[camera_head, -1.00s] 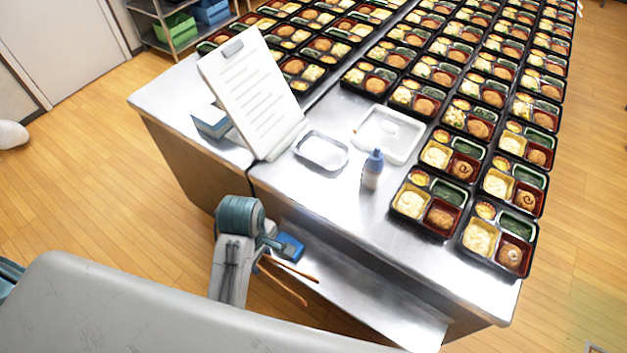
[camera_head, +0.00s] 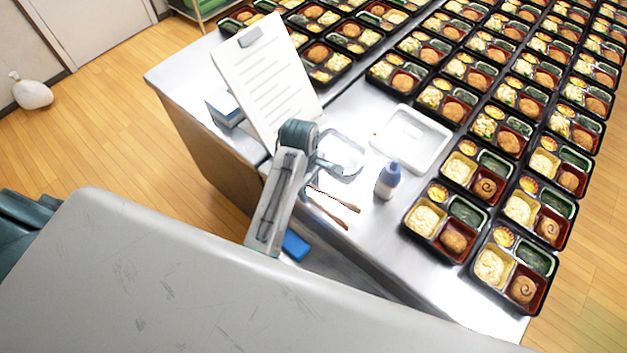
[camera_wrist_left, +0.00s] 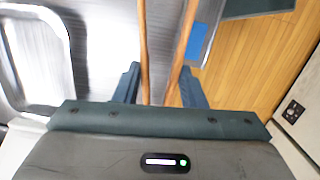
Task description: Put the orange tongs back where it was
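The orange tongs (camera_head: 333,206) are in my left gripper (camera_head: 318,168), with their two thin arms pointing toward the lower right in the head view. They are over the front edge area of the steel table, left of the blue-capped bottle. In the left wrist view, the two tong arms (camera_wrist_left: 146,45) run up from between the blue fingers of my left gripper (camera_wrist_left: 160,90). An empty metal tray (camera_head: 350,148) lies on the table just beyond the gripper, partly hidden by it. My right gripper is out of view.
A blue-capped bottle (camera_head: 387,182) and a white tray (camera_head: 440,160) stand to the right. A clipboard sheet (camera_head: 262,85) leans behind, with a blue-white box (camera_head: 224,112) beside it. Bento trays (camera_head: 428,249) fill the right. A blue object (camera_head: 295,246) lies low below the table edge.

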